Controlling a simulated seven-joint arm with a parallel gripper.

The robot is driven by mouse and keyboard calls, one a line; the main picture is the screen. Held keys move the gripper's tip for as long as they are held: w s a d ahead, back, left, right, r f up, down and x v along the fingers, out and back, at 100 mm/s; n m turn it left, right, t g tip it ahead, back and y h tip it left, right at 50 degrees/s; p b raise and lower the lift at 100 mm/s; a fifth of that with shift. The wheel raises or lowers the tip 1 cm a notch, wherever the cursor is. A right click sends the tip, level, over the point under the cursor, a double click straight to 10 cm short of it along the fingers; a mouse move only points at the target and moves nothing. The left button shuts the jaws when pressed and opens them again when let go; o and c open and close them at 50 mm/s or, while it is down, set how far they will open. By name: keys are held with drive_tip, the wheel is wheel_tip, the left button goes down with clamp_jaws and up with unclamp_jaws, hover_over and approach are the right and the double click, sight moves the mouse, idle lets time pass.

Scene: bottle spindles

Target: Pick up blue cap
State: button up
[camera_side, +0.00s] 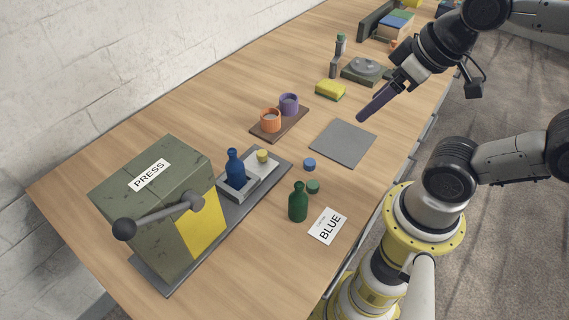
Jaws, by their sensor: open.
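The blue cap (309,164) lies on the wooden table, between the press tray and the grey mat. A green cap (313,187) lies just in front of it, apart from it. A yellow cap (262,156) sits on the light tray beside the press, next to a blue bottle (236,170). My gripper (361,118) is raised above the table near the grey mat, up and to the right of the blue cap and apart from it. Its fingers are seen edge-on and nothing shows between them.
Orange (270,121) and purple (289,104) cups stand on a board. The grey mat (343,143) is bare.

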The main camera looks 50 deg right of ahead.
drive_tip(key=m+g, duration=0.5)
drive_tip(key=m, duration=1)
hover_over(310, 162)
wheel_tip(310, 162, down, 12)
drive_tip(key=r, duration=0.1)
drive_tip(key=shift+g, duration=0.3)
drive_tip(key=f, duration=0.9)
drive_tip(key=shift+s+a, duration=0.25)
drive_tip(key=shift+s, duration=0.05)
drive_tip(key=shift+w+d+f, duration=0.1)
drive_tip(key=shift+w+f, duration=0.05)
drive_tip(key=shift+f, duration=1.3)
drive_tip(key=shift+w+d+f, duration=0.1)
drive_tip(key=shift+w+f, duration=0.05)
drive_tip(key=shift+f, duration=1.25)
